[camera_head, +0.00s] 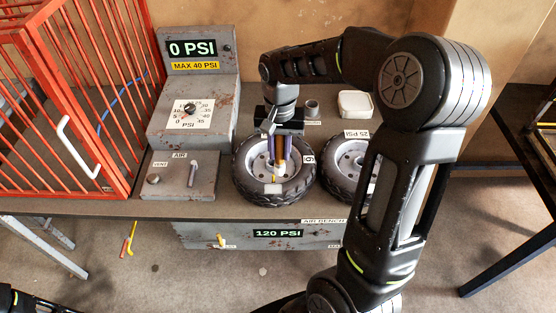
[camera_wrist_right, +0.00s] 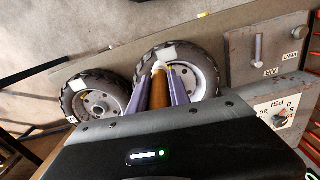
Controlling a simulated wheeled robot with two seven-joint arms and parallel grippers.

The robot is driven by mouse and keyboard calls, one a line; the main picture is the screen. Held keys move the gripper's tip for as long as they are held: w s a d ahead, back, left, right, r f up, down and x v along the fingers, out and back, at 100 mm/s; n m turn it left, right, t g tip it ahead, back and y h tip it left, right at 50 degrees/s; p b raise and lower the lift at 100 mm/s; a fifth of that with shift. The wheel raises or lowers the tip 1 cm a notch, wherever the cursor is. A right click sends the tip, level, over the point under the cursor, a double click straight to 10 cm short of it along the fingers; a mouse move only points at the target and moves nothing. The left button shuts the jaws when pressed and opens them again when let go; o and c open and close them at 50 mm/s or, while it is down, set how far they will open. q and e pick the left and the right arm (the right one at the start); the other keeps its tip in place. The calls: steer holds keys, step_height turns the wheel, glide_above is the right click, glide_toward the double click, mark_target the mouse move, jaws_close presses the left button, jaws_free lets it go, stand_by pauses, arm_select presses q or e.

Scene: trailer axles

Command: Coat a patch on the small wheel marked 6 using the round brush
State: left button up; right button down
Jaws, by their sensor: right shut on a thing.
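The small wheel marked 6 (camera_head: 243,177) lies flat on the bench, a black tyre around a grey rim, with its 6 tag at the right. It also shows in the wrist view (camera_wrist_right: 210,62). A pale patch (camera_head: 274,188) lies on its near side, also seen in the wrist view (camera_wrist_right: 168,53). My right gripper (camera_head: 280,158), with purple fingers, is shut on the round brush (camera_wrist_right: 158,88), which has a brown handle and pale tip. The brush points down over the rim, its tip near the patch; I cannot tell whether it touches. My left gripper is out of view.
A second wheel (camera_head: 340,180) lies to the right, partly behind my arm. A white tub (camera_head: 355,104) and a small grey cup (camera_head: 311,108) stand behind. The grey gauge box (camera_head: 195,105) and red cage (camera_head: 70,110) are to the left.

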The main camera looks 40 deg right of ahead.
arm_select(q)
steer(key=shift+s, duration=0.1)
arm_select(e)
steer(key=shift+s, duration=0.2)
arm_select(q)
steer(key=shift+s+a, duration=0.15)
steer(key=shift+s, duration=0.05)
arm_select(e)
steer(key=shift+w, duration=0.1)
steer(key=shift+f, duration=0.1)
